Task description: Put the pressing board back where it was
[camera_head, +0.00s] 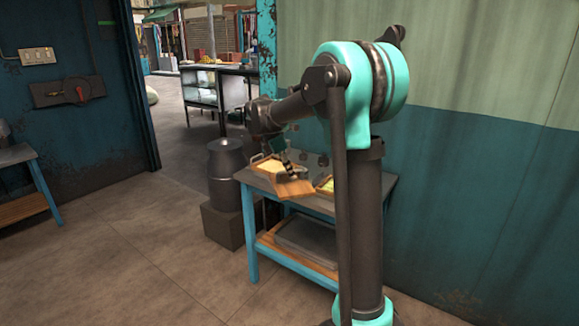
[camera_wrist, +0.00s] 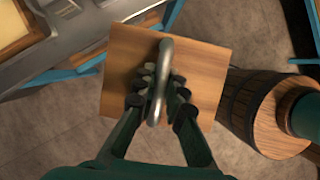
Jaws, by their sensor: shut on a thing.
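The pressing board is a square wooden plate with a curved metal handle. In the wrist view the board (camera_wrist: 205,52) fills the middle, and my gripper (camera_wrist: 158,88) is shut on its handle (camera_wrist: 166,50). In the head view the board (camera_head: 296,189) hangs tilted below my gripper (camera_head: 285,165), by the front edge of the work table (camera_head: 388,187). In the wrist view, floor shows around much of the board, with the table edge above and left of it. The board's underside is hidden.
A tray with pale contents (camera_head: 268,164) and a second wooden tray (camera_head: 325,184) stand on the table, one each side of the board. A barrel (camera_head: 226,172) stands on a box left of the table; a wooden barrel (camera_wrist: 262,108) shows at the wrist view's right. Floor in front is clear.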

